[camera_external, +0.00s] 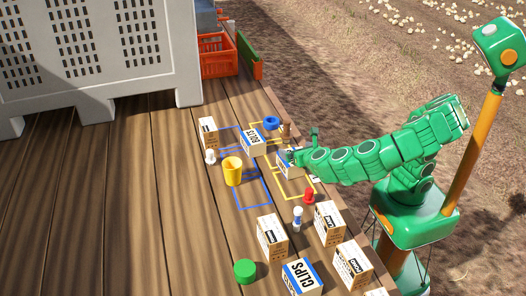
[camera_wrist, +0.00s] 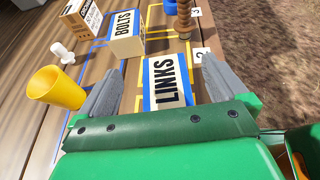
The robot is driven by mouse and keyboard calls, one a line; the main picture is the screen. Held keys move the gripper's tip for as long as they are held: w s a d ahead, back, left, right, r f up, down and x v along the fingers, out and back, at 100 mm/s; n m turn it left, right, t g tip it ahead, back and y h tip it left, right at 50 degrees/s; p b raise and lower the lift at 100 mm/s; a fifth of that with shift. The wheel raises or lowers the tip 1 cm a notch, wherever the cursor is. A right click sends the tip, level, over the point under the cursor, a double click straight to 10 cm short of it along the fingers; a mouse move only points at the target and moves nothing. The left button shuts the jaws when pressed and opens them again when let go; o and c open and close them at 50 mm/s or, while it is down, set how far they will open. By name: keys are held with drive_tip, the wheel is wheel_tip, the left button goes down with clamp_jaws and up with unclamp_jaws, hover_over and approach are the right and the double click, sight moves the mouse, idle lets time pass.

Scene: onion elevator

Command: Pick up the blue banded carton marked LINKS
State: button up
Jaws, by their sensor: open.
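The blue banded carton marked LINKS (camera_wrist: 168,82) lies between the open fingers of my gripper (camera_wrist: 162,88) in the wrist view. Its label faces the camera, and its near end is hidden behind my gripper's green body. I cannot tell whether either finger touches it. In the external view the carton (camera_external: 284,164) is partly covered by my gripper (camera_external: 294,158), which is at its right side.
The BOLTS carton (camera_external: 252,142) stands just beyond, with a blue ring (camera_external: 271,122) near it. A yellow cup (camera_external: 232,170) and white peg (camera_external: 210,156) are to the left.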

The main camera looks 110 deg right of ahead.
drive_tip(key=shift+f, duration=2.05)
drive_tip(key=d+f, duration=0.1)
drive_tip(key=f, duration=0.2)
drive_tip(key=shift+d, duration=0.4)
drive_tip(key=shift+w+d+f, duration=0.1)
drive_tip(key=shift+d+f, duration=0.1)
drive_tip(key=shift+d, duration=0.3)
drive_tip(key=c, duration=1.1)
